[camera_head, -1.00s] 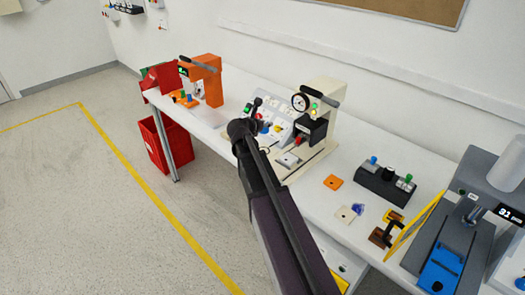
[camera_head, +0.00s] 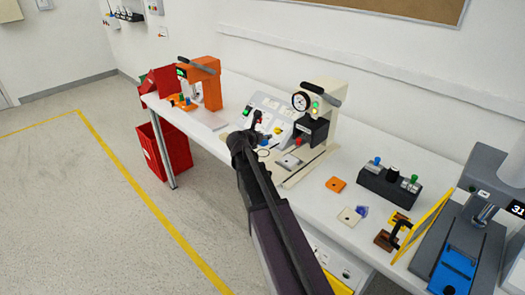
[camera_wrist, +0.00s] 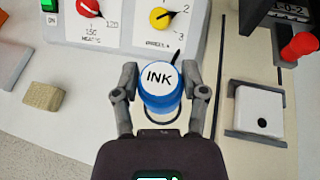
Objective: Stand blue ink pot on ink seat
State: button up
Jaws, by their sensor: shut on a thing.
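The blue ink pot (camera_wrist: 159,98) has a white top marked INK and stands between the two fingertips of my gripper (camera_wrist: 160,93) in the wrist view. The fingers are shut on its sides. A thin dark ring (camera_wrist: 158,133) on the bench shows partly below the pot; it may be the ink seat, and the pot and gripper hide much of it. The ring also shows in the head view (camera_head: 263,155), just beside my arm's end. I cannot tell whether the pot touches the bench.
A control panel with red and yellow knobs (camera_wrist: 157,17) stands just beyond the pot. To the right are a white plate with a dark hole (camera_wrist: 262,110) and a red-knobbed press (camera_wrist: 299,46). A tan block (camera_wrist: 43,97) lies left. The bench front-left is clear.

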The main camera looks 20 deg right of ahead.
aim_at(263, 145)
jog(key=shift+f, duration=0.5)
jog(key=shift+f+b, duration=1.85)
jog(key=shift+b, duration=0.25)
jog(key=shift+f, duration=0.15)
jog(key=o, duration=1.2)
jog(key=shift+s+a+r, duration=0.1)
jog(key=shift+a+r, duration=0.05)
jog(key=shift+r, duration=0.15)
jog(key=p+v, duration=0.4)
jog(key=v, duration=0.7)
jog(key=shift+s+a+p, duration=0.2)
jog(key=shift+a+p, duration=0.05)
jog(key=shift+p, duration=0.05)
